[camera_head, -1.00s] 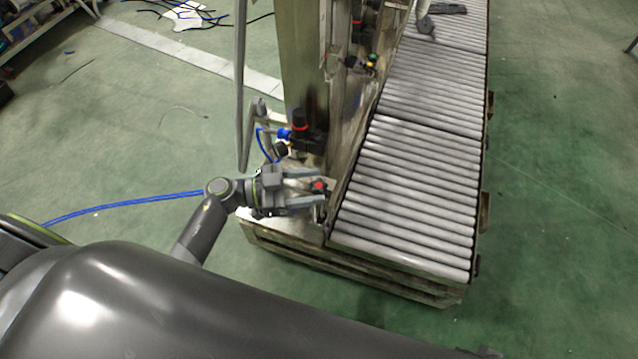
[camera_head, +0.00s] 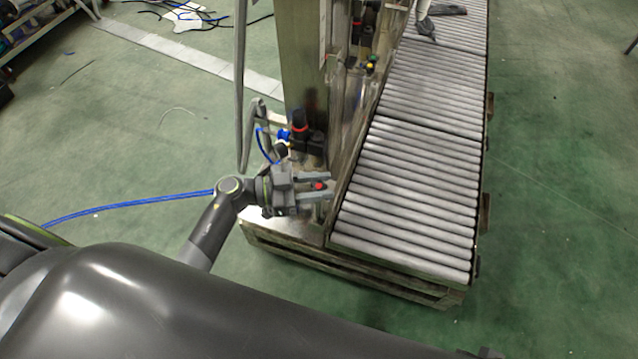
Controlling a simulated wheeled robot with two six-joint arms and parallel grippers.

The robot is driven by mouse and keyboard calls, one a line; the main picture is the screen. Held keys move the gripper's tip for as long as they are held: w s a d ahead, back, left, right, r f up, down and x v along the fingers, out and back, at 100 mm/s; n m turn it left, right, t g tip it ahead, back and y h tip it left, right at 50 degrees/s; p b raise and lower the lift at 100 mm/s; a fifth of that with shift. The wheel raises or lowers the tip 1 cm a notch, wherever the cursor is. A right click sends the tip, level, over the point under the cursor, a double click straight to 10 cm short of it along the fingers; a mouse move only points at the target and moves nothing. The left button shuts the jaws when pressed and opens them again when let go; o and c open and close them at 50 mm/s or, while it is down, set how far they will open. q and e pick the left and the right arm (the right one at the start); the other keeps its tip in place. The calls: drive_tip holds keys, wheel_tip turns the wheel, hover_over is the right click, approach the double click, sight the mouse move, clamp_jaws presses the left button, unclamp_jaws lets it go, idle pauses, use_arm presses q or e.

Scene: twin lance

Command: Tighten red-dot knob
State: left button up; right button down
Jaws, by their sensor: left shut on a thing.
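The red-dot knob (camera_head: 319,186) is a small dark knob with a red top, at the near left corner of the conveyor machine. My left gripper (camera_head: 317,186) reaches in from the left, one finger on the far side of the knob and one on the near side. It is shut on the knob. The knob's lower part is hidden by the fingers. My right gripper is not in view.
A grey roller conveyor (camera_head: 405,210) lies right of the knob, behind a metal side rail. A steel post (camera_head: 303,60) and a black regulator with a red ring (camera_head: 301,128) stand just beyond the gripper. A blue hose (camera_head: 130,202) crosses the green floor at left.

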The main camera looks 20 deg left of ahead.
use_arm(q)
drive_tip(key=shift+m+g+h, duration=0.3)
drive_tip(key=shift+m+g, duration=0.2)
drive_tip(key=shift+g, duration=0.5)
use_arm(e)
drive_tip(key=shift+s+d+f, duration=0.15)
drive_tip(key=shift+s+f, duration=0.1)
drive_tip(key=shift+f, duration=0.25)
use_arm(q)
drive_tip(key=o, duration=1)
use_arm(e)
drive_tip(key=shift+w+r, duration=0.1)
use_arm(q)
drive_tip(key=shift+a, duration=0.1)
drive_tip(key=shift+p+v, duration=0.35)
drive_tip(key=shift+v, duration=8.35)
drive_tip(key=shift+f, duration=0.15)
